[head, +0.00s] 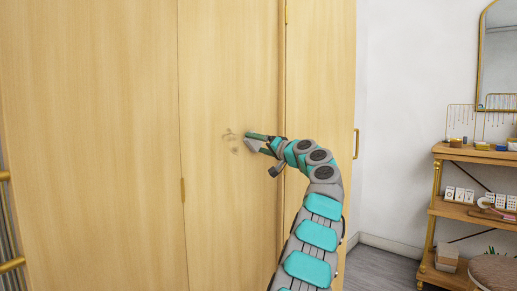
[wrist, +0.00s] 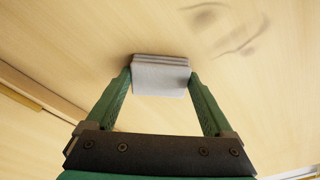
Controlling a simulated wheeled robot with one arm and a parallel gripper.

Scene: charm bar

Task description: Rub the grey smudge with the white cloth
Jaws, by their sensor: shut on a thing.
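The grey smudge (head: 233,139) is on a light wooden door panel; it shows as a few faint dark streaks. It also appears in the wrist view (wrist: 237,37), above and to the right of the cloth. The white cloth (wrist: 160,76) is a folded, layered pad between my fingertips. My gripper (head: 252,139) is shut on the cloth, just to the right of the smudge in the head view. The cloth is at or very near the wood; I cannot tell whether it touches. In the head view the cloth is mostly hidden by the gripper.
The tall wooden doors (head: 90,140) fill the left and middle, with hinges and a brass handle (head: 356,143). To the right stands a wooden shelf (head: 470,153) with jewellery displays and small boxes, below a mirror (head: 497,50). A round stool (head: 493,272) is at the lower right.

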